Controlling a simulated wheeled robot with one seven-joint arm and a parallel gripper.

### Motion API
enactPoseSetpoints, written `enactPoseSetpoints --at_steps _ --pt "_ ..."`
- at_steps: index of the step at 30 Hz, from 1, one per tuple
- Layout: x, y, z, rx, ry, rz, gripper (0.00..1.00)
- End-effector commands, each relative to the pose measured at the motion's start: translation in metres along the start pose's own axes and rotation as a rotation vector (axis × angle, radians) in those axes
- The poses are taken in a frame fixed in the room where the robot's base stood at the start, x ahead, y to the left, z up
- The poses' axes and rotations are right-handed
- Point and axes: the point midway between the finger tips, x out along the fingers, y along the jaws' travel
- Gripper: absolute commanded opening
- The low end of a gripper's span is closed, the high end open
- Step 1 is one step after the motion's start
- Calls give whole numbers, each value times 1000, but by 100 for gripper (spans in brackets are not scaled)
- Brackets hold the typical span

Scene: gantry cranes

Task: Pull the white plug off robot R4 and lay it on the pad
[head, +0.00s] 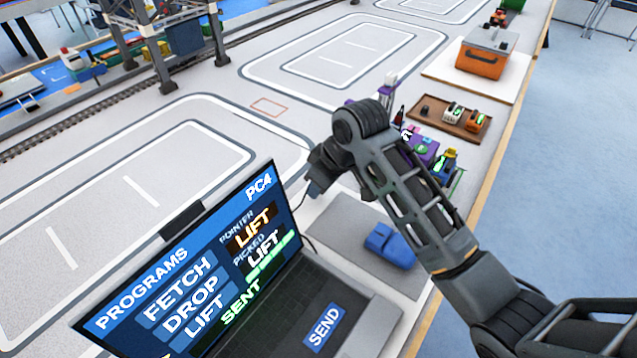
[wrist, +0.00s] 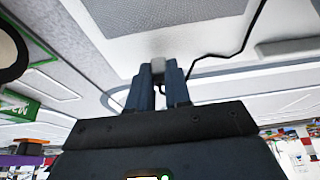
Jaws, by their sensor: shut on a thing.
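My gripper (head: 314,188) hangs at the right of the laptop's screen, pointing down. In the wrist view its two dark blue fingers (wrist: 160,92) are shut on a small pale plug (wrist: 158,66). A thin black cable (wrist: 235,52) runs off from near the fingertips. In the head view the plug is too small and hidden to make out. A grey pad (head: 335,225) lies right of the laptop with a blue block-like thing (head: 390,245) on it. I cannot tell which thing is robot R4; a purple machine (head: 422,150) stands beyond my arm, partly hidden.
The open laptop (head: 190,280) marked PC4 stands in front, showing LIFT picked and SENT. A brown tray (head: 450,117) with small vehicles and an orange box (head: 482,55) stand farther back. A gantry crane (head: 160,35) is at upper left. The white table at left is mostly bare.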

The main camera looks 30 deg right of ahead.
Motion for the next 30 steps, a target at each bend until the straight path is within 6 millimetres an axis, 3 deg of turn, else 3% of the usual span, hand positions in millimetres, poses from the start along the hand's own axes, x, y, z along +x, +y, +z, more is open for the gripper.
enactPoseSetpoints --at_steps 30 --pt "7 0 3 1 -1 -1 0"
